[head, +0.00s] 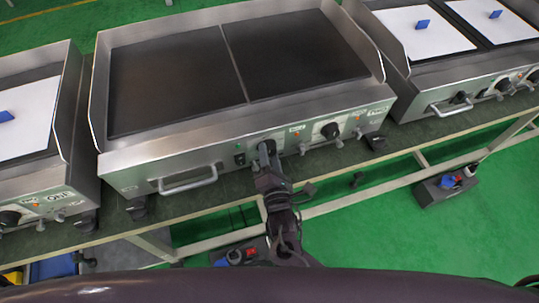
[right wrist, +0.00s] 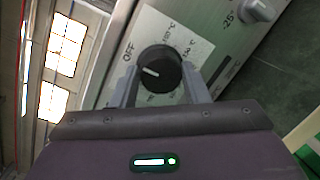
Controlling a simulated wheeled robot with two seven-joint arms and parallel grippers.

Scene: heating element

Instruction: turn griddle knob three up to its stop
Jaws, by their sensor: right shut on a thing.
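The middle griddle (head: 172,158) has a steel front panel with two black dial knobs. My right gripper (head: 267,152) is at the left one of these and hides most of it in the head view. In the right wrist view this griddle knob (right wrist: 160,68) is round and black, with a white pointer line toward the left, near the OFF lettering. The fingers of my right gripper (right wrist: 161,84) are shut on the knob from both sides. The other knob (head: 330,130) sits free to the right. My left gripper is not in view.
A bar handle (head: 187,180) juts from the panel left of my right gripper. Further griddles stand on the left (head: 28,150) and right (head: 455,95), with blue-handled white plates on them. The green floor in front is partly taken by dark boxes (head: 447,188).

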